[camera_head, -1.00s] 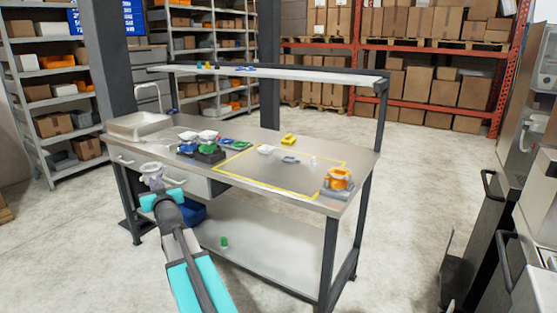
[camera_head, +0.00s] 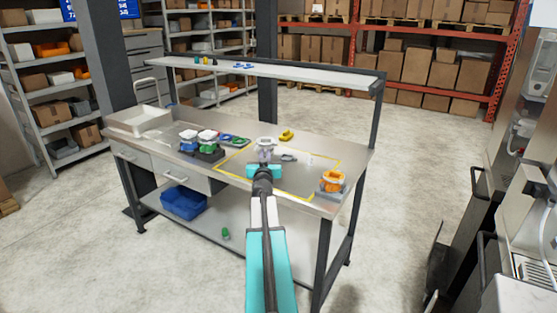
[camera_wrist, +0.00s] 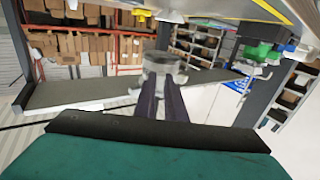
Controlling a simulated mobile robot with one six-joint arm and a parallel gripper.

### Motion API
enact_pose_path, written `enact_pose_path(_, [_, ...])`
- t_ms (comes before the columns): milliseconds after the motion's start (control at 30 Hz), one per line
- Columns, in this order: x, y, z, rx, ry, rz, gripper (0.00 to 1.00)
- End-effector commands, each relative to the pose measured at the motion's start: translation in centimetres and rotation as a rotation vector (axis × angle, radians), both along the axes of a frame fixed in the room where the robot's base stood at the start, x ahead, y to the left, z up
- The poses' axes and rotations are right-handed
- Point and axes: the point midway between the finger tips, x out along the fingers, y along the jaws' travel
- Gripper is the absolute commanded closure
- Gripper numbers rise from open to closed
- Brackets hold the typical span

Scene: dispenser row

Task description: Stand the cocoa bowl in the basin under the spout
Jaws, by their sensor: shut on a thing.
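My gripper (camera_head: 264,160) is shut on a small pale grey bowl (camera_head: 266,143), held out in front of me over the workbench. In the wrist view the bowl (camera_wrist: 165,75) sits between the two dark fingers; its contents do not show. No label shows that it is the cocoa bowl. A pale sink-like basin (camera_head: 120,127) with a bent tap (camera_head: 146,80) is at the bench's far left, well away from my gripper. At the right edge, a steel machine has a spout-like part (camera_head: 515,132) and a slatted tray (camera_head: 537,268) lower down.
The workbench (camera_head: 225,178) holds small white, blue and green containers (camera_head: 207,137), a yellow item (camera_head: 286,134) and an orange container (camera_head: 332,178). A raised shelf (camera_head: 290,74) spans its back. Open floor (camera_head: 400,200) lies between bench and machines.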

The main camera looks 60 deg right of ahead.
Motion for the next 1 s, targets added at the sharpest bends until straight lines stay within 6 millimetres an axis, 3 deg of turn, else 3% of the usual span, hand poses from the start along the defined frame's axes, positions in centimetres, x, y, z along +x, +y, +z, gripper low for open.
enact_pose_path(33, [-1.8, -1.6, 0.7, 0.003, 0.001, -0.031, 1.0])
enact_pose_path(133, [-4.7, -3.7, 0.9, 0.005, 0.004, -0.079, 1.0])
enact_pose_path(333, [-8.1, -5.9, 0.9, 0.011, 0.008, -0.134, 1.0])
enact_pose_path(767, [-8.8, -6.3, 0.7, 0.01, 0.009, -0.145, 1.0])
enact_pose_path(1000, [-8.8, -6.3, -1.3, 0.011, 0.01, -0.145, 1.0])
